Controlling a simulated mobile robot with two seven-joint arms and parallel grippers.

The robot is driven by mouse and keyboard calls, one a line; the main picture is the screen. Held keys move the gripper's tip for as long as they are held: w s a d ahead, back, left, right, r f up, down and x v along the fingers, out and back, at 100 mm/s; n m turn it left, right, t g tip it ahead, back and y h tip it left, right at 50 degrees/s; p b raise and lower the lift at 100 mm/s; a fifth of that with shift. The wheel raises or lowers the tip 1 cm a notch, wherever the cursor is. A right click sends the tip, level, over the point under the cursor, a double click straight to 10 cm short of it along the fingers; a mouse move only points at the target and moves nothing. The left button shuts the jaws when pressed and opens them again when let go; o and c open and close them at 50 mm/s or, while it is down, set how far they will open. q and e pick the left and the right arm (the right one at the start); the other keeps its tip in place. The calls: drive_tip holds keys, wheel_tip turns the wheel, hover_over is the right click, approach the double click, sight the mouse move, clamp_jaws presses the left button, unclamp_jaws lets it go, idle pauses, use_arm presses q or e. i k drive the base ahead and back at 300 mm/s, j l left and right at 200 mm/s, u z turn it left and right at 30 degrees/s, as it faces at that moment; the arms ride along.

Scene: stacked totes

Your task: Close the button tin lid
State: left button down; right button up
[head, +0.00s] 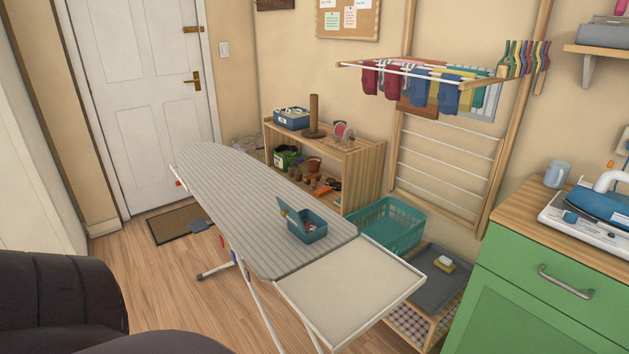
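The button tin (310,236) is a small teal box on the striped ironing board (225,190), near the board's right end. Its lid (287,214) stands open, tilted up on the tin's left side. Small reddish and pale contents show inside, too small to make out. Neither of my grippers is in view.
A cream panel (350,290) extends from the board's near end. Behind the board stand a wooden shelf (365,170) and a teal laundry basket (390,225). A green cabinet (530,310) with an iron (605,205) on top is at right. The board around the tin is clear.

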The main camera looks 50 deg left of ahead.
sight(289, 214)
drive_tip(key=u, duration=1.7)
